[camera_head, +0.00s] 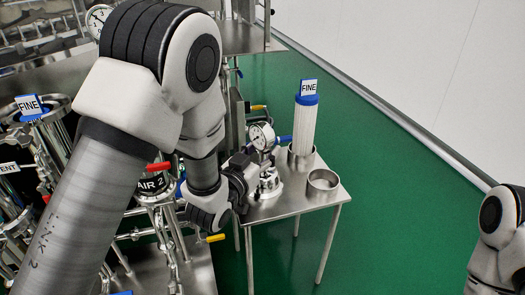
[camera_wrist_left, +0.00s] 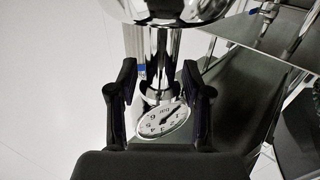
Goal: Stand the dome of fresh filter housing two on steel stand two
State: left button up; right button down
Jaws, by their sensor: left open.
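A shiny steel filter housing top with a round dial gauge (camera_head: 262,136) stands on the small steel table, with a blue lever at its right. In the left wrist view the polished dome (camera_wrist_left: 180,8) shows at the top edge, with the gauge (camera_wrist_left: 163,121) below it. My left gripper (camera_head: 250,172) is beside this housing; in the wrist view its open fingers (camera_wrist_left: 156,90) stand on either side of the steel neck. Contact cannot be told. An empty round steel stand (camera_head: 323,187) is at the table's right. My right gripper is out of view.
A white filter cartridge (camera_head: 303,126) with a blue cap and FINE tag stands upright in another steel ring behind the empty stand. Pipework with red and yellow handles (camera_head: 216,238) lies left of the table (camera_head: 283,207). Green floor is clear to the right.

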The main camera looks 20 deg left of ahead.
pick_arm(q)
jog(key=shift+s+r, duration=0.1)
jog(key=shift+s, duration=0.1)
jog(key=s+a+p, duration=0.1)
jog(key=s+p, duration=0.1)
jog(key=s, duration=0.5)
jog(key=shift+a, duration=0.25)
jog(key=shift+o, duration=0.4)
